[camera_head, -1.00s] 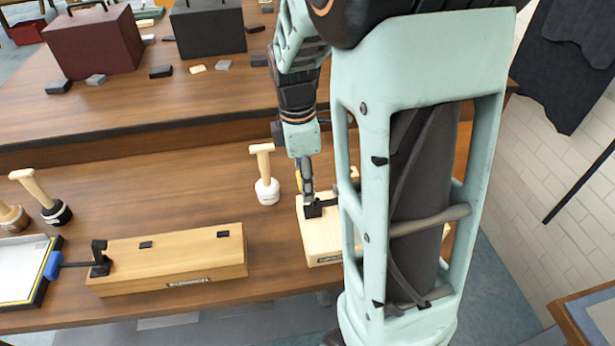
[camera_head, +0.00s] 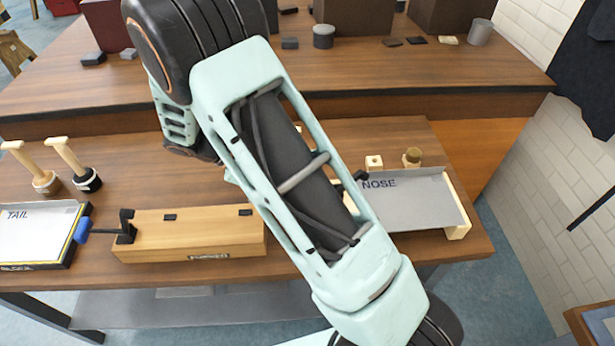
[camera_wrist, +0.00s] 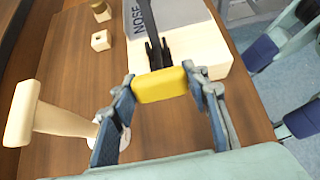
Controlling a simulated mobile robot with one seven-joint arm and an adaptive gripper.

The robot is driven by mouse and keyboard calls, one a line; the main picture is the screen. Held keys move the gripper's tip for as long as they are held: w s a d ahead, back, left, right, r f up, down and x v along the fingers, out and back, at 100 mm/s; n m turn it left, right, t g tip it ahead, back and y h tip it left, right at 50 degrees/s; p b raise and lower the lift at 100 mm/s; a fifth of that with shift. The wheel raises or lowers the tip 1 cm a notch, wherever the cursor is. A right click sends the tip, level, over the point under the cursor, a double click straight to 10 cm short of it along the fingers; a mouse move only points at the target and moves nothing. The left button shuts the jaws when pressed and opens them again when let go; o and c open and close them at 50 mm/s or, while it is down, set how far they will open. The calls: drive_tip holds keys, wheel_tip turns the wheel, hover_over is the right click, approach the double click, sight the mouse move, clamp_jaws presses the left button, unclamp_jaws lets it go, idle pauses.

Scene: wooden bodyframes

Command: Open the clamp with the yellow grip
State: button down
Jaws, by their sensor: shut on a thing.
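The yellow grip (camera_wrist: 160,85) is in the middle of the wrist view, at the near end of the clamp's black lever (camera_wrist: 155,50). My gripper (camera_wrist: 160,80) has one blue-grey finger on each side of the grip and is shut on it. The clamp sits at a pale wooden block beside a grey panel marked NOSE (camera_wrist: 165,14). In the head view my arm hides the gripper and the yellow grip. Only a small black part of this clamp (camera_head: 361,175) shows past the arm.
A wooden mallet-like tool (camera_wrist: 45,115) stands close left of my gripper in the wrist view. A small wooden block (camera_wrist: 100,40) lies farther off. In the head view, a long wooden block (camera_head: 190,235) holds another clamp with a blue grip (camera_head: 83,230), beside the TAIL panel (camera_head: 35,235).

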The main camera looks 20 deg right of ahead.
drive_tip(key=shift+a+f+h, duration=0.25)
drive_tip(key=shift+f+h, duration=0.4)
drive_tip(key=shift+h, duration=0.05)
drive_tip(key=shift+a+f+b, duration=0.2)
drive_tip(key=shift+f+b, duration=0.15)
drive_tip(key=shift+f, duration=0.3)
drive_tip(key=c, duration=1.1)
unclamp_jaws()
drive_tip(key=shift+r, duration=0.1)
drive_tip(key=shift+w, duration=0.1)
drive_tip(key=v, duration=1.2)
drive_tip(key=shift+w, duration=0.1)
drive_tip(key=shift+d, duration=0.1)
